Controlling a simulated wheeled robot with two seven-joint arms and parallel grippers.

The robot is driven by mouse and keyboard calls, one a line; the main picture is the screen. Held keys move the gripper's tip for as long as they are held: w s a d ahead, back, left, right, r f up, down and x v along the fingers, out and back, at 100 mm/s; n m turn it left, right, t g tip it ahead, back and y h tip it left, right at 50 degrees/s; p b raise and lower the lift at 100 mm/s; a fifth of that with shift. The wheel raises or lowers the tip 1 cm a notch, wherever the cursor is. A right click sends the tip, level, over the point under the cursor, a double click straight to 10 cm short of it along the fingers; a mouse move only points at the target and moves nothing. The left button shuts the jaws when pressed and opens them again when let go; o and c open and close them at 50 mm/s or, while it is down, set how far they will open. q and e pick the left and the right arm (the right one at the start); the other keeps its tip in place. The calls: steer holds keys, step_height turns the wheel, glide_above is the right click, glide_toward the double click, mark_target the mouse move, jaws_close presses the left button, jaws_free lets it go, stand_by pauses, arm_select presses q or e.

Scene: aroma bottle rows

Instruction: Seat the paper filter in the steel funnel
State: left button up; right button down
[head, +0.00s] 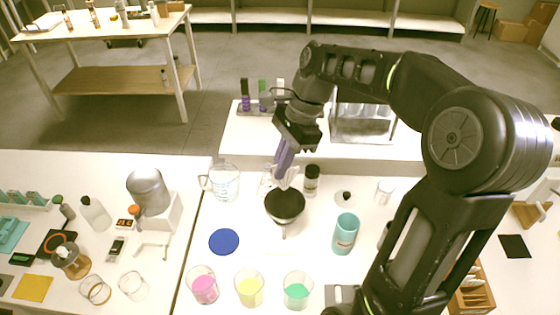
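The steel funnel (285,206) is a dark, wide-mouthed bowl near the middle of the head view, with a narrow stem toward the bottom of the picture. The white paper filter (290,178) is a small pale cone just above and behind the funnel's far rim. My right gripper (284,168) points down with purple fingers close together, shut on the filter's upper part. The filter's lower end overlaps the funnel rim in the picture; I cannot tell whether they touch. My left gripper is not in view.
A glass beaker (225,184) and a dark bottle (311,181) flank the funnel. A teal tumbler (344,234) stands right, a blue disc (224,241) lies left. Beakers of pink (204,288), yellow (249,289) and green (297,293) liquid stand in front.

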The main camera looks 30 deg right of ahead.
mark_target(294, 169)
steer(key=shift+f, duration=0.5)
step_height(294, 169, down, 4)
steer(key=shift+r+b, duration=0.15)
steer(key=shift+b, duration=0.25)
steer(key=shift+f+b, duration=2.9)
steer(key=shift+f, duration=0.9)
steer(key=c, duration=1.6)
jaws_free()
steer(key=shift+o, duration=0.2)
steer(key=shift+b+v, duration=0.35)
steer(key=shift+v, duration=3.55)
